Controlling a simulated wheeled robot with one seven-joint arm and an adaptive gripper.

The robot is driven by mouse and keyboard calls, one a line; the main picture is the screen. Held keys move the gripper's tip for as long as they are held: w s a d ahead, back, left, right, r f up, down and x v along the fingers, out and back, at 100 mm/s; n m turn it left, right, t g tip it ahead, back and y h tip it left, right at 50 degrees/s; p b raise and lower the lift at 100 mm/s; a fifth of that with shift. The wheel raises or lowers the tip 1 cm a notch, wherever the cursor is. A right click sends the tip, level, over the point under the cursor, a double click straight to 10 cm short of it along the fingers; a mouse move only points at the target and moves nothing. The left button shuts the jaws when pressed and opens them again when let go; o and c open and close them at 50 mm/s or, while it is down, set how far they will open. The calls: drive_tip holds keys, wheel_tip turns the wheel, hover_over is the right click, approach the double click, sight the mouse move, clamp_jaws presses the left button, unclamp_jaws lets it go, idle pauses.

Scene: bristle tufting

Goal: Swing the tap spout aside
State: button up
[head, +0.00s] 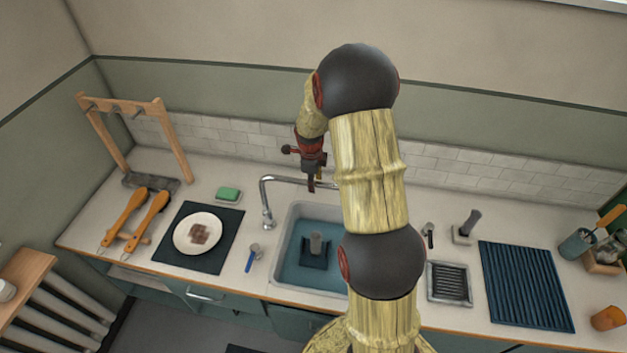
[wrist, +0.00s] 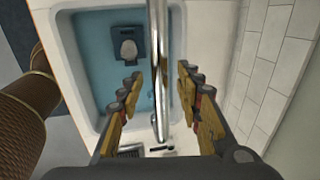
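The chrome tap spout (head: 290,179) rises at the left of the sink (head: 283,262) and reaches across its back, to the right. Its far end is hidden behind my arm in the head view. My gripper (head: 311,187) points down at the spout. In the wrist view the spout (wrist: 158,50) runs between the two fingers of my gripper (wrist: 159,82), with a gap on each side. The fingers are open and do not appear to touch it.
Blue water and a dark block with a grey knob (head: 316,245) are in the sink. A tiled wall (head: 455,165) stands close behind. A green sponge (head: 228,194), a plate (head: 198,234) and a blue-handled brush (head: 253,257) lie left; a ribbed mat (head: 525,285) lies right.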

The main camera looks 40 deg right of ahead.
drive_tip(key=c, duration=0.3)
clamp_jaws()
idle(0.7)
